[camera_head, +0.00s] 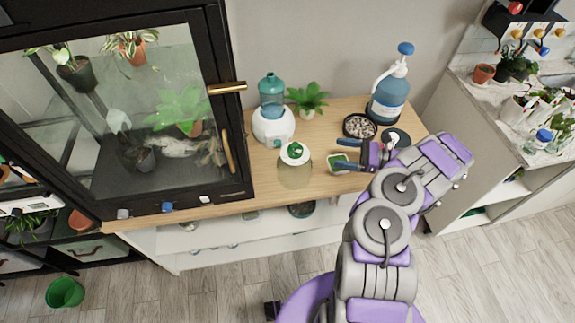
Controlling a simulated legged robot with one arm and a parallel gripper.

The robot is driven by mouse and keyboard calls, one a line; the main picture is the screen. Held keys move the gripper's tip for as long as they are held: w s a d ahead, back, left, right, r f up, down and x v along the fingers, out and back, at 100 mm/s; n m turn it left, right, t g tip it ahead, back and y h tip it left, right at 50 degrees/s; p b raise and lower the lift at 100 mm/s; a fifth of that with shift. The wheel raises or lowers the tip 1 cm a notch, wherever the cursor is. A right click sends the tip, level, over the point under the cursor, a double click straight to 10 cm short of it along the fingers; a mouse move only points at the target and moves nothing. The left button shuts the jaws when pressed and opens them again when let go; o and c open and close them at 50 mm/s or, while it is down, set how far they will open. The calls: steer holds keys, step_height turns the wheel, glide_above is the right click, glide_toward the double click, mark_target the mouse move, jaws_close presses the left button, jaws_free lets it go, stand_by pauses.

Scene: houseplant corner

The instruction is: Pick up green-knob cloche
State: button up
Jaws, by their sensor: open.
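The green-knob cloche (295,170) stands upright on the wooden counter, right of the black glass cabinet. It is a clear dome with a white top and a green knob. My gripper (342,154) is to the right of the cloche, apart from it. Its two dark fingers are spread and point left toward the cloche. Nothing shows held in it.
A small square green item (338,159) lies by the fingers. A white-and-teal bottle device (272,110), a leafy plant (309,97), a bowl of pebbles (359,126) and a blue pump bottle (390,90) stand behind. The black cabinet (237,150) blocks the left side.

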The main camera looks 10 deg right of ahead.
steer(key=d+f, duration=0.1)
steer(key=b, duration=0.2)
glide_toward(295, 148)
steer(key=w+a, duration=0.1)
steer(key=w+a+f, duration=0.2)
steer(key=shift+w+a, duration=0.15)
steer(key=shift+a, duration=0.2)
steer(key=shift+w+a+r+b, duration=0.1)
steer(key=shift+w+a+b, duration=0.15)
steer(key=shift+a+b, duration=0.1)
steer(key=x, duration=0.1)
steer(key=b+x, duration=0.1)
steer(key=x, duration=0.3)
steer(key=shift+s+a, duration=0.1)
steer(key=shift+s, duration=0.15)
steer(key=shift+d, duration=0.4)
steer(key=c, duration=0.6)
steer(key=shift+a, duration=0.2)
steer(key=c, duration=0.6)
jaws_close()
